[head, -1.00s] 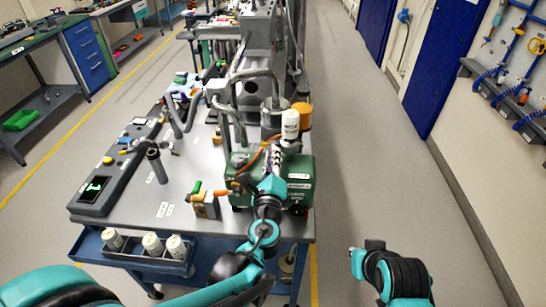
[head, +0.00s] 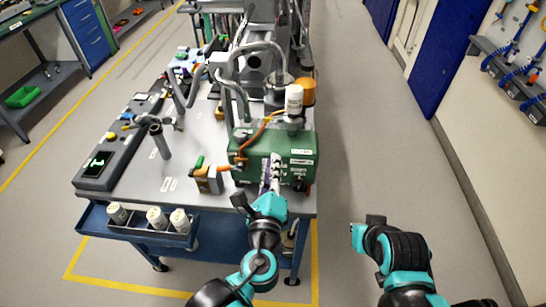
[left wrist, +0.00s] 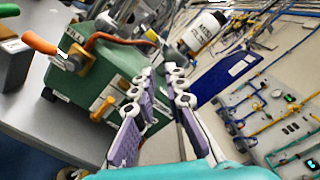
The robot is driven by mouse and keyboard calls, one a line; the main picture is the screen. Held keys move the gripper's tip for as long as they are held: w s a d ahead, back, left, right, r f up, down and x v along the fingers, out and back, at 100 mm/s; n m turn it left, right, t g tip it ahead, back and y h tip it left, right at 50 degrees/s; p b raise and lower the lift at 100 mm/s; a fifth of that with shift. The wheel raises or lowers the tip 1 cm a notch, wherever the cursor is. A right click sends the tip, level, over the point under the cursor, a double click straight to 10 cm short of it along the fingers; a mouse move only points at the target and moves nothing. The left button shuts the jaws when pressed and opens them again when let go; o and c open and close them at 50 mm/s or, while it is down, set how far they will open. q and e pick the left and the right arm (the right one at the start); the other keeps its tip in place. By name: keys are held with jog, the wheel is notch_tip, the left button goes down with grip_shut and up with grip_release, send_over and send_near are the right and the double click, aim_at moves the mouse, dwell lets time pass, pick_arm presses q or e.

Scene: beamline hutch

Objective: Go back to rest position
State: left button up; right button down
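My left gripper (head: 270,176) points away from me at the front of the green pump-like box (head: 302,146) on the bench. It is empty, with a gap between its purple-padded fingers, and these also show in the left wrist view (left wrist: 172,80). The green box (left wrist: 118,72) is behind and left of the fingers there. I cannot tell the exact distance between fingers and box. Part of my right arm shows at the lower right in the head view, over bare floor. I do not see its gripper fingers.
The grey bench (head: 140,182) carries a white bottle (head: 294,100), an orange-grey fitting (head: 208,180) and a control panel (head: 97,166). A front tray (head: 139,230) holds three white bottles. Floor is clear right of the bench, up to the wall with blue doors (head: 447,65).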

pick_arm(q)
jog(key=shift+a, duration=0.1)
dwell(0.4)
jog(key=s+a+f+n+g+y, duration=0.1)
jog(key=a+f+n+g+y, duration=0.1)
jog(key=a+f+n+g, duration=0.35)
jog(key=s+a+f+n+g+y, duration=0.1)
jog(key=a+f+n+g+y, duration=0.1)
jog(key=a+n, duration=0.65)
jog(key=s+f+n+g+h, duration=0.3)
jog(key=s+n, duration=0.4)
jog(key=n, duration=0.4)
jog(key=shift+s+d+h, duration=0.25)
jog(key=shift+h, duration=0.15)
